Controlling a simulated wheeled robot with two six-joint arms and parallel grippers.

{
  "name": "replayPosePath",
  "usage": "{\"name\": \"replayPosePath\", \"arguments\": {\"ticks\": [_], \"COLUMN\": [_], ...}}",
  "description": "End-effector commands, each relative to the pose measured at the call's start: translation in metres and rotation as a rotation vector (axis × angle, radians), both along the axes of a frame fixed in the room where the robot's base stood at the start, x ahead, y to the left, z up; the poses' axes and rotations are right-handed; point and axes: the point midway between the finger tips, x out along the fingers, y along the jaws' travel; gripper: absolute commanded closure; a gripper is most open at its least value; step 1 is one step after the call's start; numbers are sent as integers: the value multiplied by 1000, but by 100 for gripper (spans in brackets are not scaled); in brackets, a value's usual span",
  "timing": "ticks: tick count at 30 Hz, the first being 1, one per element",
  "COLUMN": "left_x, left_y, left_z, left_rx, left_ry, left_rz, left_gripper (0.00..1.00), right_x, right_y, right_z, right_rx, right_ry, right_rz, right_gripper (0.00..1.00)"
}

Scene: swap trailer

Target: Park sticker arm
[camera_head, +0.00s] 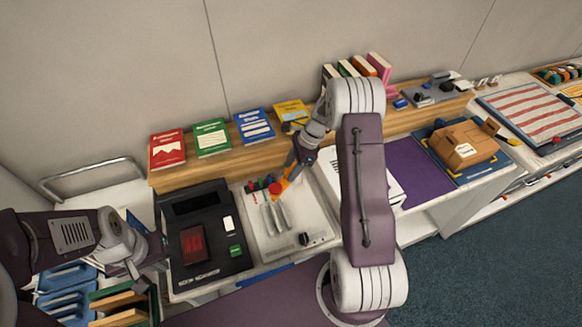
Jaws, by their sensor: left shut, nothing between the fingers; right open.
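My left gripper (140,283) is at the lower left, shut and empty, beside the black device and above the blue trays. My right arm rises in the middle of the view and bends over to the left. My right gripper (291,176) points down, open, over the back part of a pale panel (262,243) with two grey handle-like pieces. An orange piece and a red round knob (275,187) show right by its fingertips; whether they touch is unclear. No sticker can be told apart with certainty.
A black device (205,265) with a red display stands left of the panel. Coloured booklets (212,138) stand on a wooden shelf behind. Blue trays (62,300) are at lower left.

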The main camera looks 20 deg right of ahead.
Motion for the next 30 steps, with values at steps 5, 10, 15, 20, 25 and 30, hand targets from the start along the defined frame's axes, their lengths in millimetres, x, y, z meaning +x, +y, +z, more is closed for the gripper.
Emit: {"name": "replayPosePath", "arguments": {"ticks": [5,10,15,20,25,30], "left_x": [0,0,0,0,0,0], "left_y": [0,0,0,0,0,0], "left_z": [0,0,0,0,0,0], "left_rx": [0,0,0,0,0,0], "left_ry": [0,0,0,0,0,0], "left_rz": [0,0,0,0,0,0], "left_gripper": [100,100,100,100,100,100], "right_x": [0,0,0,0,1,1], "right_y": [1,1,1,1,1,1], "right_z": [-3,-3,-3,-2,-2,-2], "right_rx": [0,0,0,0,0,-1], "right_ry": [0,0,-1,-1,-1,-2], "right_rz": [1,1,1,1,1,0], "right_gripper": [54,74,100,100,100,100]}}
